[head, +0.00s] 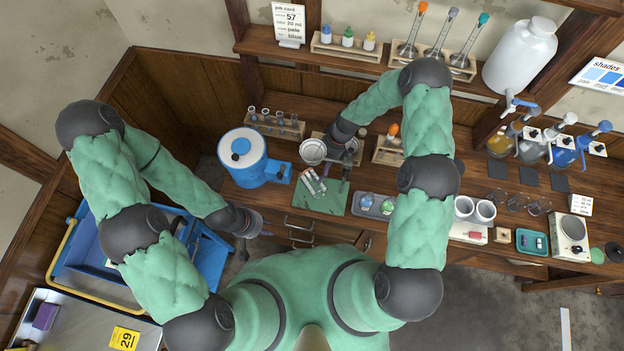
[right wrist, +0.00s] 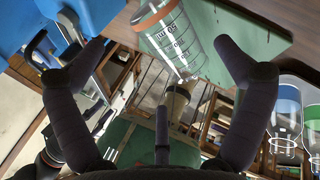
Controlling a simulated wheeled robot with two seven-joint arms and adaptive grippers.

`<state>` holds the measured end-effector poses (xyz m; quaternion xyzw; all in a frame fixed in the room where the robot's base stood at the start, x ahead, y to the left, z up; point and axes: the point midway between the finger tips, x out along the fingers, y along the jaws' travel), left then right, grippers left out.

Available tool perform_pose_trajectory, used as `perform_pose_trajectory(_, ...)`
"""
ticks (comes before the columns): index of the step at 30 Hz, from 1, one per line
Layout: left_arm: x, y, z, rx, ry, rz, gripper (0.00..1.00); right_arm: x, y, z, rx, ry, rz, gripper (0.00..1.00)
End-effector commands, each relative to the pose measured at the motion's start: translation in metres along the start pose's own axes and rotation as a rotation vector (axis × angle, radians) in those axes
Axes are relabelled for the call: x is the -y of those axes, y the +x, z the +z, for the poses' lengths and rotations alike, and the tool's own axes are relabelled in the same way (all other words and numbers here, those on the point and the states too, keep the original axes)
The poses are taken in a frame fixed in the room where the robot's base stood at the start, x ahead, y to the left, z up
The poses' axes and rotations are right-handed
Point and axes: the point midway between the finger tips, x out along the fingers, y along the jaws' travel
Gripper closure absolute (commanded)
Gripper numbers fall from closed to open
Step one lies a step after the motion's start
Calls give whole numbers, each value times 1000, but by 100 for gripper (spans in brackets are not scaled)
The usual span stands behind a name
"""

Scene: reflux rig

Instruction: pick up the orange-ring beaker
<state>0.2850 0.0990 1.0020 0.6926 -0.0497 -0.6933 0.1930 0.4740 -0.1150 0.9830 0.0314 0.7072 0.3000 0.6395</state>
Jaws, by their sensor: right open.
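The orange-ring beaker (right wrist: 178,40) is clear glass with dark markings and an orange band at one end. In the right wrist view it lies in the space between the fingertips of my right gripper (right wrist: 160,46), with visible gaps on both sides. The right gripper is open. In the head view the right gripper (head: 335,177) is over the green mat (head: 328,207), close to glassware with reddish marks (head: 313,183), partly hidden by it. My left gripper (head: 243,240) is low at the left, away from the mat; its fingers are too small to read.
A blue-and-white pot (head: 242,155) stands left of the mat. A grey tray with blue and green bottles (head: 374,205) is at its right. A round metallic vessel (head: 312,151) and tube racks (head: 275,127) are behind. Bench space between the tray and right-hand equipment is partly hidden by my arm.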

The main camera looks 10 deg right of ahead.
Motion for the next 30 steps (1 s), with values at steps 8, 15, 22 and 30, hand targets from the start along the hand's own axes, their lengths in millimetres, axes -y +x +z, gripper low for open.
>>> perform_pose_trajectory(8, -1, -4, 0, -1, 0, 0, 69, 0, 18, 0, 2, -1, -2, 0)
perform_pose_trajectory(15, -6, -15, 0, -1, 0, 0, 69, -4, 43, -7, -1, 0, 0, 0)
perform_pose_trajectory(22, -7, -19, 0, -1, 0, 0, 69, -2, 65, -7, 2, -1, -2, 0)
perform_pose_trajectory(30, -7, -19, 0, -1, 0, 0, 69, -2, 68, -7, 3, -1, -3, 0)
